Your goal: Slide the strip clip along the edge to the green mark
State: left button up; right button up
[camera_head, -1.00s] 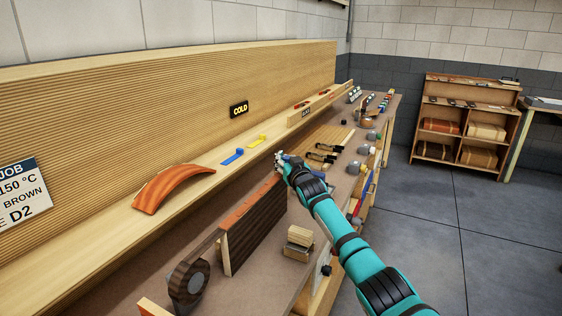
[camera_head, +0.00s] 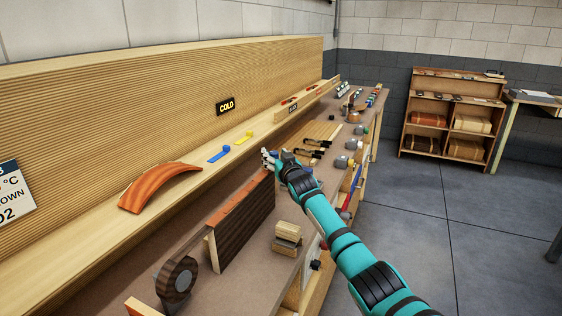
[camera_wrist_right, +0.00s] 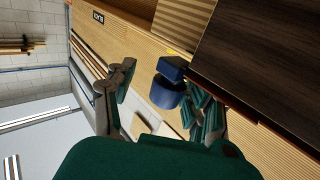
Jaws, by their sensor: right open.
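A dark wood panel (camera_head: 240,232) stands on edge on the bench, with an orange-brown strip (camera_head: 238,207) along its top edge. The panel also fills the upper right of the right wrist view (camera_wrist_right: 270,50). My right gripper (camera_head: 270,160) is at the panel's far end. In the wrist view its fingers (camera_wrist_right: 160,85) are spread apart. A dark blue piece with a block and a round part (camera_wrist_right: 166,92), possibly the strip clip, sits between the fingers beside the panel edge. Whether a finger touches it, I cannot tell. I cannot make out a green mark. My left gripper is not in view.
A tape roll (camera_head: 176,280) stands near the panel's near end, and small wood blocks (camera_head: 287,236) lie to its right. Clamps (camera_head: 313,148) and several small parts lie beyond the gripper. A curved orange veneer piece (camera_head: 160,185) rests on the back ledge.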

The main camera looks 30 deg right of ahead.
jog(key=s+a, duration=0.1)
jog(key=s, duration=1.1)
jog(key=shift+w+a, duration=0.1)
